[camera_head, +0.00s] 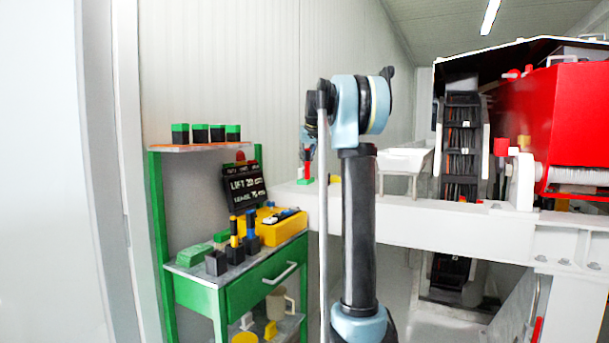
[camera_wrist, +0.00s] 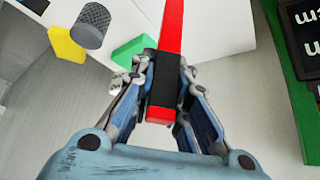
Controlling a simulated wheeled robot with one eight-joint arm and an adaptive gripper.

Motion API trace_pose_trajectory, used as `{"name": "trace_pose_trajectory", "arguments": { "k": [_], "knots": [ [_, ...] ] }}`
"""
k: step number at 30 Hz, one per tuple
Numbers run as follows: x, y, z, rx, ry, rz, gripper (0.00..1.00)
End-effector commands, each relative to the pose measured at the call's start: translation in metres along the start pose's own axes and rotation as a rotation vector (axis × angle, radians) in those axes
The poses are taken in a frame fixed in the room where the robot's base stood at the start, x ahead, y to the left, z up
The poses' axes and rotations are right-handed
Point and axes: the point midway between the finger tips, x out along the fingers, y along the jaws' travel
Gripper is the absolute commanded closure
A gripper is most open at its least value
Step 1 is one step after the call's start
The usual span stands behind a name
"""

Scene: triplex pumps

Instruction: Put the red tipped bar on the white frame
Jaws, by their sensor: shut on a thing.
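The red tipped bar (camera_wrist: 171,28) is red with a black middle section, and runs up and down the wrist view. My gripper (camera_wrist: 166,78) is shut on its black section, with a finger on each side. In the head view my gripper (camera_head: 307,148) is partly behind my arm, with the red of the bar (camera_head: 307,169) showing below it. The white frame (camera_head: 420,219) is the long white beam across the middle right. Its near end appears below the bar; I cannot tell whether they touch. A white surface (camera_wrist: 222,28) lies beyond the bar in the wrist view.
A green block (camera_head: 305,182) is by the beam's left end. A green workbench (camera_head: 262,288) with a yellow case (camera_head: 285,231), small blocks and a black sign (camera_head: 244,185) stands left. A white tray (camera_head: 403,160) and red machine (camera_head: 555,120) are right.

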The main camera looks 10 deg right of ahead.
Motion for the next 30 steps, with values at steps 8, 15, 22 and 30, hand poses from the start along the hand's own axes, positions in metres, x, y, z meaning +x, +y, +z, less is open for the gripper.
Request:
{"name": "trace_pose_trajectory", "arguments": {
  "k": [8, 15, 22, 30],
  "knots": [
    [0.016, 0.001, 0.01, 0.001, 0.0, 0.0, 1.0],
    [0.039, 0.001, 0.025, 0.001, 0.0, 0.001, 1.0],
    [0.04, 0.002, 0.026, 0.001, 0.0, 0.001, 1.0],
    [0.041, 0.002, 0.026, 0.001, 0.0, 0.001, 0.65]
  ]
}}
